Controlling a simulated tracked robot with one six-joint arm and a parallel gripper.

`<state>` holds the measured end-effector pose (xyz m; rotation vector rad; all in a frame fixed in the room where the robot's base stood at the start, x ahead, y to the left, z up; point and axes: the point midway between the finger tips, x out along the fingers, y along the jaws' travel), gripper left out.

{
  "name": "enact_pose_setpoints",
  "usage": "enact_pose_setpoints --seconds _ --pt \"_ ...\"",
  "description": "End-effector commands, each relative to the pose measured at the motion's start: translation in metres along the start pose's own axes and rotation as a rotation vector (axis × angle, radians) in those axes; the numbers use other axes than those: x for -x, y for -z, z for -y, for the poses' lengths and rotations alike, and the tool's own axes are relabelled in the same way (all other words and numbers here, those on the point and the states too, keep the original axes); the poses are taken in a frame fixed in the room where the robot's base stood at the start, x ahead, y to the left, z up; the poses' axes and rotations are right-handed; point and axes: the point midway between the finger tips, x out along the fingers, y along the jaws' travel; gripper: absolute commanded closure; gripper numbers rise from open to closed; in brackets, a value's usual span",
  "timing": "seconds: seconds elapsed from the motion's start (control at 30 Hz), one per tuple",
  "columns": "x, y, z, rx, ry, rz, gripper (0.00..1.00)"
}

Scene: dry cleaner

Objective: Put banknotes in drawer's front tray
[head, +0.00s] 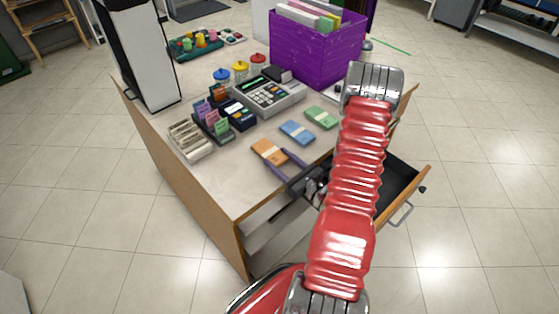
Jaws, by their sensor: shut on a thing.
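An orange bundle of banknotes (266,148) with a pale band is at the counter's front edge. My gripper (273,155) is shut on it, with one dark finger along each side. Whether the bundle touches the counter is hard to tell. A blue bundle (297,132) and a green bundle (321,117) lie flat on the counter behind it, in a slanting row. The drawer (402,183) is pulled open at the right, with a dark interior and a metal handle. My red arm crosses in front of it and hides much of its inside; I cannot make out its front tray.
A cash register (268,95), a card rack (213,118) and a box of cards (188,139) stand left of the bundles. A purple crate (316,55) with folders stands at the back. Jars with colored lids (240,69) are behind the register. Tiled floor is open around the counter.

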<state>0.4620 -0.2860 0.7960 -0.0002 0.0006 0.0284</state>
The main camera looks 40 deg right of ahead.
Motion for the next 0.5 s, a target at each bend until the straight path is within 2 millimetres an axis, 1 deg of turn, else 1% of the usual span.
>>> enact_pose_setpoints --seconds 0.4,0.43,0.5 --pt "0.0001 0.0036 0.0 0.0 0.0 0.001 0.73" --pt "0.0001 0.0035 0.0 0.0 0.0 0.001 0.48" --pt "0.0001 0.0034 0.0 0.0 0.0 0.0 0.43"
